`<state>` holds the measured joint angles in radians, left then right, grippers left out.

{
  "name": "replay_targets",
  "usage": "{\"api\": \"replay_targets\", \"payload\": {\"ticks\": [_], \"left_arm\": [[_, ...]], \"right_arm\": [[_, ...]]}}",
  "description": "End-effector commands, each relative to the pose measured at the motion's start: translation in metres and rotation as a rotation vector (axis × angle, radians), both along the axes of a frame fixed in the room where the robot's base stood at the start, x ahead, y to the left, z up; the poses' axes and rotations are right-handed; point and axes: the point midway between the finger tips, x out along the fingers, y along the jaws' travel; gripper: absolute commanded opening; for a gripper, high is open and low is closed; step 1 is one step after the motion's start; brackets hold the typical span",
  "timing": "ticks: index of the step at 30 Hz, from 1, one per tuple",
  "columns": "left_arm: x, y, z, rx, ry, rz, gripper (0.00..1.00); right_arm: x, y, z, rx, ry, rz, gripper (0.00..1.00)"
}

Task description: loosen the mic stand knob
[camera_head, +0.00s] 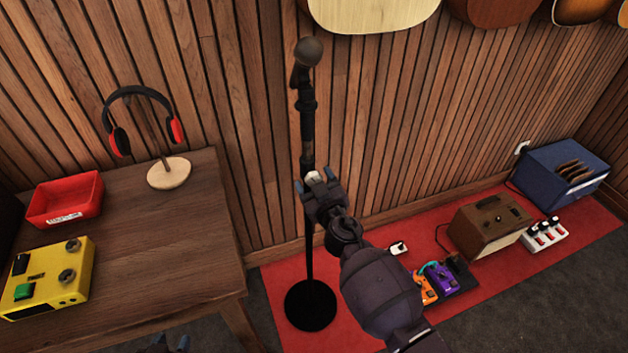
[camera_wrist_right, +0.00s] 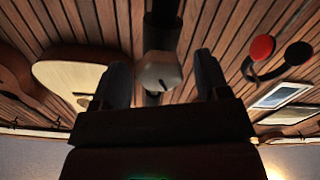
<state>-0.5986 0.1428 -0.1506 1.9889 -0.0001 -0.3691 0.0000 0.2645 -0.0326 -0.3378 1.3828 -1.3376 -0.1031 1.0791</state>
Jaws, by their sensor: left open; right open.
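The mic stand (camera_head: 307,125) stands upright against the wood-slat wall, with a microphone on top and a round black base. Its pale grey knob (camera_head: 313,177) sits partway up the pole and shows large in the right wrist view (camera_wrist_right: 158,71). My right gripper (camera_head: 314,179) is open at the knob. In the wrist view its fingers (camera_wrist_right: 161,78) stand on either side of the knob, with a visible gap on each side. My left gripper (camera_head: 171,342) is open at the bottom edge, mostly cut off, far from the stand.
A wooden table (camera_head: 165,250) at left holds a red tray (camera_head: 65,198), a yellow pedal (camera_head: 48,277) and headphones on a stand (camera_head: 168,173). Pedals and a brown amplifier (camera_head: 488,225) lie on the red mat (camera_head: 400,228) at right. Guitars hang above.

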Motion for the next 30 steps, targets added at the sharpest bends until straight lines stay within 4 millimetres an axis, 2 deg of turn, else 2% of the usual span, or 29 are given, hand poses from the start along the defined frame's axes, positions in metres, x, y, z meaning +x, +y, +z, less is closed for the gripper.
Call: {"api": "replay_targets", "payload": {"ticks": [4, 13, 22, 23, 30], "left_arm": [[0.001, -0.0002, -0.0008, 0.0, -0.002, 0.0, 0.43], [0.0011, 0.0, -0.0002, 0.0, -0.003, 0.0, 0.43], [-0.0023, 0.0005, -0.0018, 0.0, 0.003, 0.002, 0.43], [-0.0028, 0.0007, -0.002, 0.0, 0.004, 0.002, 0.43], [-0.0044, 0.0009, -0.0036, 0.001, 0.008, 0.003, 0.43]], "right_arm": [[0.0064, 0.0022, 0.0001, -0.001, 0.0, 0.0, 0.69], [0.0076, 0.0025, 0.0005, 0.0, 0.0, 0.0, 0.69], [0.0074, 0.0024, 0.0004, 0.0, 0.0, 0.0, 0.23], [0.0074, 0.0024, 0.0004, 0.0, 0.0, 0.0, 0.2], [0.0073, 0.0024, 0.0001, -0.022, -0.007, 0.0, 0.2]]}}
